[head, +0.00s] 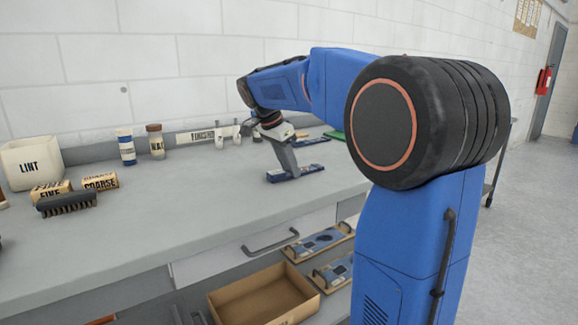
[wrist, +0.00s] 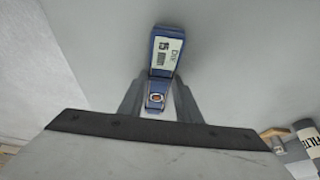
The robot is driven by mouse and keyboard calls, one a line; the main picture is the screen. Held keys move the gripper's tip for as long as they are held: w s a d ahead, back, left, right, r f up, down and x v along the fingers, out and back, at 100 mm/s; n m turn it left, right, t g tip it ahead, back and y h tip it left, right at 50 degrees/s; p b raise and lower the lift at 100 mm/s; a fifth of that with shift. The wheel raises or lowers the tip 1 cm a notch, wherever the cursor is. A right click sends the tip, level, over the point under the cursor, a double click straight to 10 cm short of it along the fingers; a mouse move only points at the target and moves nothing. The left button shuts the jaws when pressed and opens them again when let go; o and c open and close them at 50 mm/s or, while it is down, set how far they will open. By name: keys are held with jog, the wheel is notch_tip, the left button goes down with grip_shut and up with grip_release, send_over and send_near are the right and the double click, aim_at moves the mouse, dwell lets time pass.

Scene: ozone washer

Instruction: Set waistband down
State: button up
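A dark blue strip, seemingly the waistband (head: 312,169), lies level at or just above the grey bench top; I cannot tell if it touches. In the wrist view the strip (wrist: 164,62) has a pale label reading "15 mm" and a copper-coloured round spot at its near end. My gripper (head: 287,172) points down onto the strip in the head view. In the wrist view the fingertips of my gripper (wrist: 160,82) sit close on both sides of the strip and look shut on it. Part of the strip is hidden behind the fingers.
A similar blue strip (head: 312,141) lies behind, near a green item. A lint bin (head: 31,163), fine and coarse blocks, a brush (head: 66,203) and two bottles stand left. A cardboard box (head: 262,293) sits below the bench. The bench left of my gripper is clear.

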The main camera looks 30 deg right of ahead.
jog(key=o, duration=0.4)
jog(key=shift+r, duration=0.1)
jog(key=v, duration=1.2)
